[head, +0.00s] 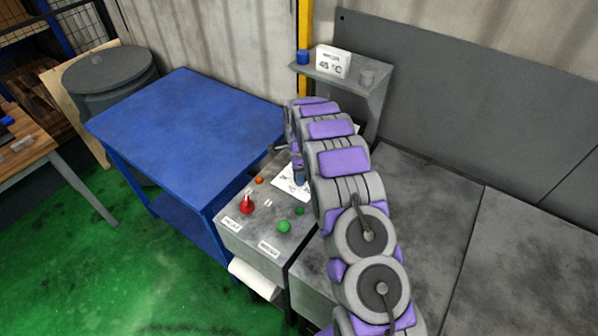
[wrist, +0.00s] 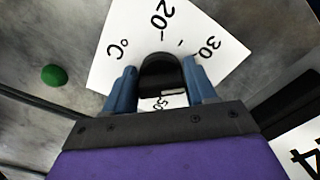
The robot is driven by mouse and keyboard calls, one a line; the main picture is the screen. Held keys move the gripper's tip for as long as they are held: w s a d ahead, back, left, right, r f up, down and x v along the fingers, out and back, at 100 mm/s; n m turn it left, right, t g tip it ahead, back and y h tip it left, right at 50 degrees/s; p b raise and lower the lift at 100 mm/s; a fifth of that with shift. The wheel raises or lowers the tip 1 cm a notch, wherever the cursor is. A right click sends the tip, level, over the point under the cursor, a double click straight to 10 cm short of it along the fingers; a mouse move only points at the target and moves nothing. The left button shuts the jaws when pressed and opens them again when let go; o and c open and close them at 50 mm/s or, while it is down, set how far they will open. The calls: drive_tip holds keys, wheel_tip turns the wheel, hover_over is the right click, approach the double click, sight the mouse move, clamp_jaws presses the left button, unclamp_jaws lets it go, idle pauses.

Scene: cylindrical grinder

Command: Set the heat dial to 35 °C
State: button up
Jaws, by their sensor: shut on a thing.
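The heat dial is a black knob (wrist: 160,70) in the wrist view. It stands on a white scale card (wrist: 120,45) marked 20, 30, 50 and °C. My gripper (wrist: 162,84) has its two blue fingers on either side of the knob, shut on it. Which mark the knob points to cannot be made out. In the head view, my gripper (head: 300,175) reaches down to the scale card (head: 288,186) on the grey control box (head: 240,240); the arm hides the dial there. A white sign (head: 332,62) on the shelf appears to read 45 °C.
The box top also carries a red knob (head: 247,204), a green button (head: 283,227) and an orange light (head: 259,180). A blue table (head: 185,120) stands to the left.

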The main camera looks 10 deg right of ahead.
drive_tip(key=shift+w+r+m+p, duration=0.15)
drive_tip(key=shift+m+p, duration=0.15)
drive_tip(key=shift+m, duration=0.8)
drive_tip(key=o, duration=1)
drive_tip(key=shift+a, duration=0.1)
drive_tip(key=shift+c, duration=0.2)
wheel_tip(320, 180, up, 17)
drive_tip(key=p, duration=0.1)
